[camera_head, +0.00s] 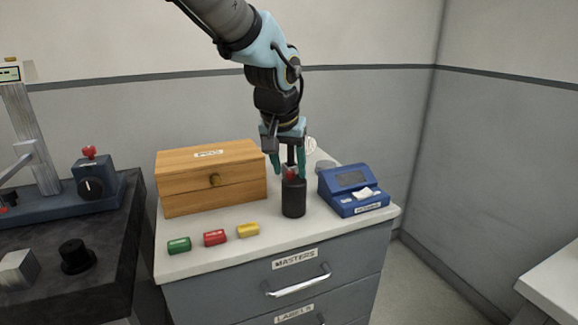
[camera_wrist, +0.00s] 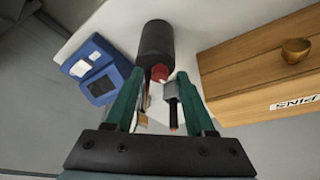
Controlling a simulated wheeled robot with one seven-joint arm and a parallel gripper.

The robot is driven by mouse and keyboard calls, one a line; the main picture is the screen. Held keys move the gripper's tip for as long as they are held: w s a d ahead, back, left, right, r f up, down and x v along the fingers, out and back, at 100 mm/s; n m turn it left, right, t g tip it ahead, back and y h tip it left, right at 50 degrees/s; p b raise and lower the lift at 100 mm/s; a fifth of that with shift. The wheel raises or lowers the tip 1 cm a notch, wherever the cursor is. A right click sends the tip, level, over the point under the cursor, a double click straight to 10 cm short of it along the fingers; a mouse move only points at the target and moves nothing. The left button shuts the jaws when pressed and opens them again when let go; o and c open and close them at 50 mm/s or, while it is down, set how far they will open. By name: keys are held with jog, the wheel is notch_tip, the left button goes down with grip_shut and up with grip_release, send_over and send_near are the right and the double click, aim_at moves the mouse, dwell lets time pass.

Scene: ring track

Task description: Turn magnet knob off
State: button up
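A blue block (camera_head: 95,176) stands at the left on a dark surface, with a round black knob (camera_head: 91,188) on its front. The knob carries a pale pointer mark, and a red ball tops the block. I cannot read any on/off marking. My gripper (camera_head: 289,172) is far to the right of it, pointing down over a black cup (camera_head: 294,198) on the cabinet. In the wrist view my gripper (camera_wrist: 161,78) has its green fingers apart. Red and grey-and-dark items stick up from the black cup (camera_wrist: 155,45) between them; contact is unclear.
A wooden box (camera_head: 212,190) stands left of the cup and a blue device (camera_head: 352,190) right of it. Green (camera_head: 179,245), red (camera_head: 215,237) and yellow (camera_head: 248,230) blocks lie in front. A loose black knob-like piece (camera_head: 76,256) and a grey block (camera_head: 17,268) sit at left.

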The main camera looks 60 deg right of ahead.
jog(key=b+v, duration=0.1)
jog(key=v, duration=0.9)
jog(key=shift+a+r, duration=0.2)
jog(key=shift+r, duration=0.15)
dwell(0.3)
